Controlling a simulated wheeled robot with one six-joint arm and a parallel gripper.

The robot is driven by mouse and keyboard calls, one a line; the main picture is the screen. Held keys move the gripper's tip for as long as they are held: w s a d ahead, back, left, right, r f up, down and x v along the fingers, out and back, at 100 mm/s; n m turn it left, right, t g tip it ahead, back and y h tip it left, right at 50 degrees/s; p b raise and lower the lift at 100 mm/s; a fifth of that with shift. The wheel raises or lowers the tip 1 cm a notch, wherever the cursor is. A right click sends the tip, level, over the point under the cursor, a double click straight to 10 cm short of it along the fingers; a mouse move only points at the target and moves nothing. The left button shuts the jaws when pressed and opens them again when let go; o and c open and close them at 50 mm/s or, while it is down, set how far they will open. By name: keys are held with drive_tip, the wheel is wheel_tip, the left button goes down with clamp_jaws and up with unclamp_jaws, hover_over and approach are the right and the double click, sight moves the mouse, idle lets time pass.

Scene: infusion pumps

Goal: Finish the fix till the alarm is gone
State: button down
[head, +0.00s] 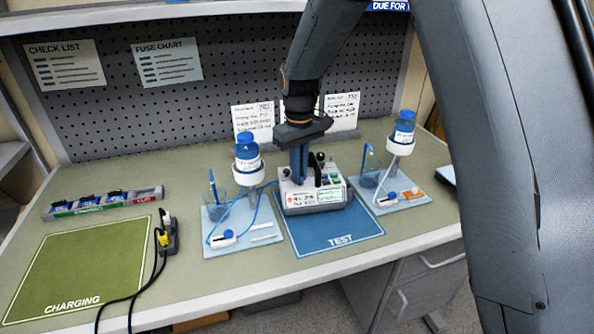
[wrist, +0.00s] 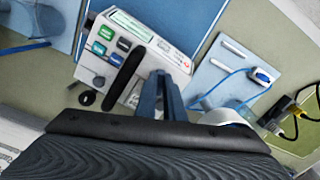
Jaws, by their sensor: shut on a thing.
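The infusion pump (head: 313,208) stands on the blue TEST mat (head: 340,234). It has a lit display (head: 331,196), coloured buttons and a black handle; its text is too small to read surely. My gripper (head: 299,172) points down at the pump's top left, beside the handle. In the wrist view my gripper (wrist: 161,84) is shut, with its fingers close together near the pump (wrist: 120,46), beside the black handle (wrist: 125,80). The fingers hide what they hold. A blue tube (head: 262,190) runs between the left tray and the pump.
The left tray (head: 222,250) and right tray (head: 408,202) carry bottles on stands, cups and white clamps. A grey rack (head: 100,204), black plugs with cables (head: 167,236) and a green CHARGING mat (head: 80,262) are at left. Notes (head: 252,120) stand behind the pump.

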drive_tip(key=m, duration=0.5)
drive_tip(key=shift+p, duration=0.35)
drive_tip(key=shift+m, duration=0.3)
drive_tip(key=c, duration=1.9)
unclamp_jaws()
drive_tip(key=shift+o, duration=0.2)
drive_tip(key=shift+r, duration=0.55)
wheel_tip(320, 180, up, 7)
drive_tip(key=shift+f+b, duration=0.1)
drive_tip(key=shift+b, duration=1.05)
